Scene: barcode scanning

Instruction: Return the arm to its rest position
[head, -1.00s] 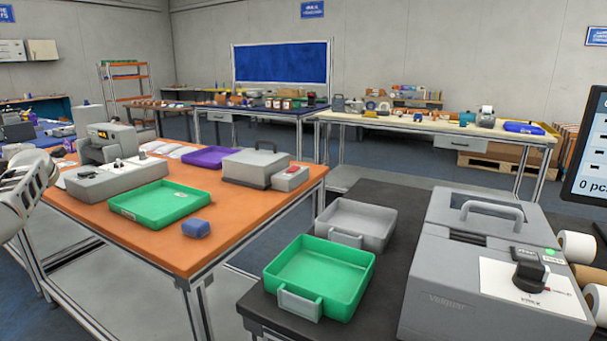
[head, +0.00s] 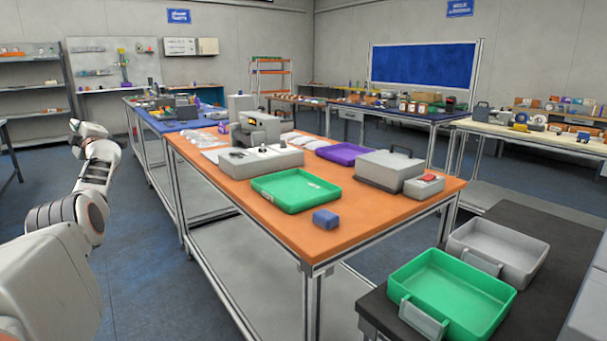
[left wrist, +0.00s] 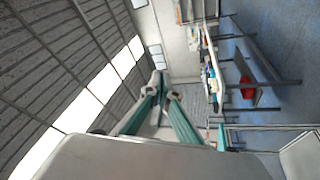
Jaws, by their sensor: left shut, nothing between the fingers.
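My left arm (head: 88,185) rises from the lower left of the head view, beside the orange-topped table (head: 345,228) and clear of it. In the left wrist view, my left gripper (left wrist: 163,84) is shut and empty, its two teal fingers meeting at the tips in open air. The gripper's fingers are hard to make out in the head view. My right gripper is in neither view.
The orange table holds a green tray (head: 296,191), a blue block (head: 326,220), a purple tray (head: 342,153) and grey devices. A green bin (head: 450,296) and a grey bin (head: 497,250) stand on a dark bench. The floor between arm and table is free.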

